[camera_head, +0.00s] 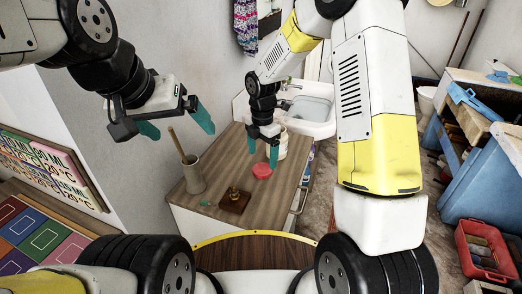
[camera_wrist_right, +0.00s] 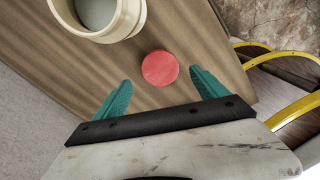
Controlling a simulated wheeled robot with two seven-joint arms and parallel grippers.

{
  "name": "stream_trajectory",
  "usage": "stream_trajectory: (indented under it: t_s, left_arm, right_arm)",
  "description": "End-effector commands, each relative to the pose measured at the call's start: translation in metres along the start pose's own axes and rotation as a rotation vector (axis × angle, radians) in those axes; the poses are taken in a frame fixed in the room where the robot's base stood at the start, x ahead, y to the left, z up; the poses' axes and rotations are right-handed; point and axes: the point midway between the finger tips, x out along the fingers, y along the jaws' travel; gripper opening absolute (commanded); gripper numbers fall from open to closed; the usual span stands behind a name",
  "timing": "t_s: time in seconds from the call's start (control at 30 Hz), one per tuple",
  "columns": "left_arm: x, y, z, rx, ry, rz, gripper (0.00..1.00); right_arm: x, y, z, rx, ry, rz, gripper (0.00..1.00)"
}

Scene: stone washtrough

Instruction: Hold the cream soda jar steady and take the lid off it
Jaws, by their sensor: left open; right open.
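The cream soda jar (camera_head: 283,142) stands upright on the wooden counter, partly hidden behind my right gripper in the head view. In the right wrist view the jar (camera_wrist_right: 122,24) is cut by the top edge; its mouth is uncovered and shows grey-white inside. A round red lid (camera_wrist_right: 160,68) lies on the counter beside the jar, apart from it; it also shows in the head view (camera_head: 262,170). My right gripper (camera_head: 262,154) is open and empty, pointing down above the lid, which appears between and beyond its fingers. My left gripper (camera_head: 176,124) is open and empty, well left of the jar, above the counter.
A grey-beige pot (camera_head: 193,177) with a wooden stick stands at the counter's left. A small brass item on a dark wooden block (camera_head: 234,201) sits near the front. A white sink (camera_head: 310,112) is behind. The counter (camera_head: 222,160) between pot and lid is clear.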

Motion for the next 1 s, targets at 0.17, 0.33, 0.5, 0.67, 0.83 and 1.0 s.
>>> stream_trajectory:
  t_s: [0.17,0.33,0.5,0.67,0.83,1.0]
  left_arm:
    - [0.0,0.0,0.0,0.0,0.0,0.0,0.97]
    - [0.0,0.0,0.0,0.0,0.0,0.0,0.97]
    - [0.0,0.0,0.0,0.0,0.0,0.0,0.97]
    - [0.0,0.0,0.0,0.0,0.0,0.0,0.97]
    - [0.0,0.0,0.0,0.0,0.0,0.0,0.97]
    - [0.0,0.0,0.0,0.0,0.0,0.0,0.97]
  right_arm:
    - [-0.039,0.0,0.001,0.001,-0.002,0.003,0.83]
    - [-0.062,0.0,0.0,0.001,-0.001,0.001,0.83]
    - [-0.08,-0.005,0.002,0.049,-0.007,0.012,0.83]
    - [-0.127,-0.036,0.006,0.33,-0.028,0.082,0.83]
    - [-0.185,-0.093,0.002,0.803,-0.009,0.206,0.83]
    - [-0.225,-0.151,-0.013,1.28,0.081,0.337,0.83]
